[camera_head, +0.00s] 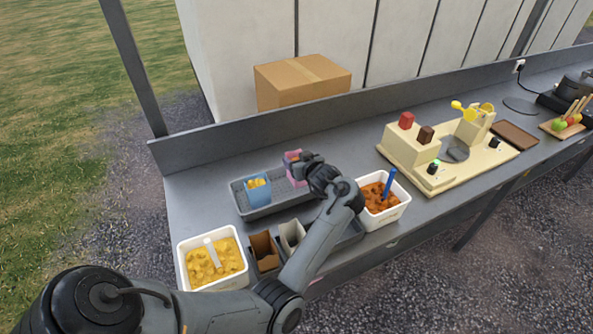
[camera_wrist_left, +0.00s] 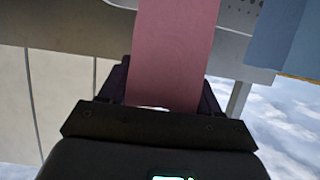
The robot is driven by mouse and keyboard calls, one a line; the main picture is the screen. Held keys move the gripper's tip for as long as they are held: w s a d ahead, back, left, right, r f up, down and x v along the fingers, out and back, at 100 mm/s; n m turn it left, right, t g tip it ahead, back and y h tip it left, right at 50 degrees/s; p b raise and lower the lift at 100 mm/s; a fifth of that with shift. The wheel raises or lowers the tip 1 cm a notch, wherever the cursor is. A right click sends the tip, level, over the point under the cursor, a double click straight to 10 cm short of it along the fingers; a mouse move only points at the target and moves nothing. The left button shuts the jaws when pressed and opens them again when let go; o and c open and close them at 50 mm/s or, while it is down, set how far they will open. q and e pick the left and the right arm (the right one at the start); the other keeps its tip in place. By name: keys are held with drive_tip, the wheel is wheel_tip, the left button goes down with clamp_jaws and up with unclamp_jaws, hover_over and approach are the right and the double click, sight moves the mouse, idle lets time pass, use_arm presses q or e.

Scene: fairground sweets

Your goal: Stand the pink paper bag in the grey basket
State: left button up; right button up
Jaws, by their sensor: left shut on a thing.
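The pink paper bag (camera_head: 292,156) is at the right part of the grey basket (camera_head: 243,205), partly hidden by my left gripper (camera_head: 303,168). The gripper is shut on the bag, reaching in from the right. In the left wrist view the pink bag (camera_wrist_left: 174,45) runs up between the fingers of my left gripper (camera_wrist_left: 160,92). The grey basket's perforated wall (camera_wrist_left: 234,22) shows behind it. I cannot tell whether the bag's bottom touches the basket floor. My right gripper is not in view.
A blue bag with yellow contents (camera_head: 257,190) stands in the basket's left part; it also shows in the left wrist view (camera_wrist_left: 285,38). Brown (camera_head: 264,250) and whitish (camera_head: 292,234) bags stand in front. White tubs hold yellow (camera_head: 211,261) and orange-brown (camera_head: 385,211) sweets. A cream machine (camera_head: 408,147) stands right.

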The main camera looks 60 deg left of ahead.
use_arm(q)
drive_tip(key=shift+s+a+f, duration=0.1)
drive_tip(key=shift+a+f, duration=0.1)
drive_tip(key=shift+f, duration=0.05)
drive_tip(key=shift+f+b, duration=0.45)
drive_tip(key=shift+f, duration=1.4)
drive_tip(key=shift+f, duration=0.15)
drive_tip(key=o, duration=1.3)
drive_tip(key=shift+d, duration=0.1)
